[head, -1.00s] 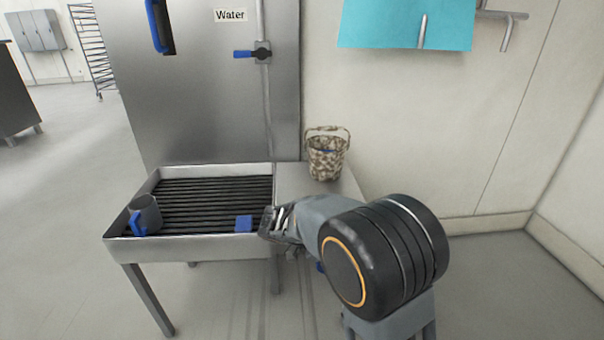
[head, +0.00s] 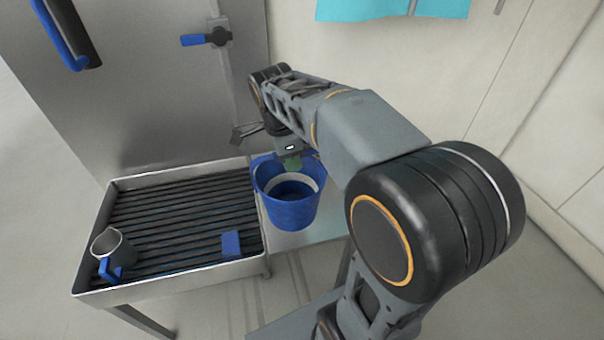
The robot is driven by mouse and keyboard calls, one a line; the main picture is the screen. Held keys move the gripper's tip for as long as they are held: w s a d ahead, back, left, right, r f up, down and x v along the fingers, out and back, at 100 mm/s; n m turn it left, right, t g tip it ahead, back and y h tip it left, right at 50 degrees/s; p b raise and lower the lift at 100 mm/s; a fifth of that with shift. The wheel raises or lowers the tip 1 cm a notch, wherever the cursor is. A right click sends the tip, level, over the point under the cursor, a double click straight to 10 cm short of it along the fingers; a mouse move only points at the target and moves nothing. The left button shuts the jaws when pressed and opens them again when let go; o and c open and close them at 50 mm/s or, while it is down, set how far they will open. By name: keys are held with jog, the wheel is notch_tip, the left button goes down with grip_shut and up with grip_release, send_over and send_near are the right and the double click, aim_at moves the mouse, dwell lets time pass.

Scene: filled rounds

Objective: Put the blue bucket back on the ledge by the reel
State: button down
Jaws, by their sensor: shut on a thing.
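The blue bucket (head: 287,208) is upright, with a pale band inside. It is below my gripper (head: 291,160), at the right end of the slatted basin. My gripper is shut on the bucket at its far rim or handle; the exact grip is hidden. The ledge (head: 312,235) is the pale surface beside the basin, partly behind the bucket and my arm. I cannot tell whether the bucket touches it. No reel can be made out.
The slatted basin (head: 180,270) holds a grey mug with a blue handle (head: 113,254) and a small blue block (head: 231,244). A steel cabinet with a blue lever (head: 205,39) stands behind. A turquoise sheet (head: 385,8) hangs on the wall.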

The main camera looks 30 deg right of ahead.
aim_at(291, 185)
jog(key=w+d+f+b, duration=0.1)
jog(key=w+d+f, duration=0.5)
jog(key=f, duration=0.5)
jog(key=shift+w+d, duration=0.15)
jog(key=shift+w, duration=0.1)
jog(key=c, duration=1)
grip_release()
jog(key=shift+r, duration=0.1)
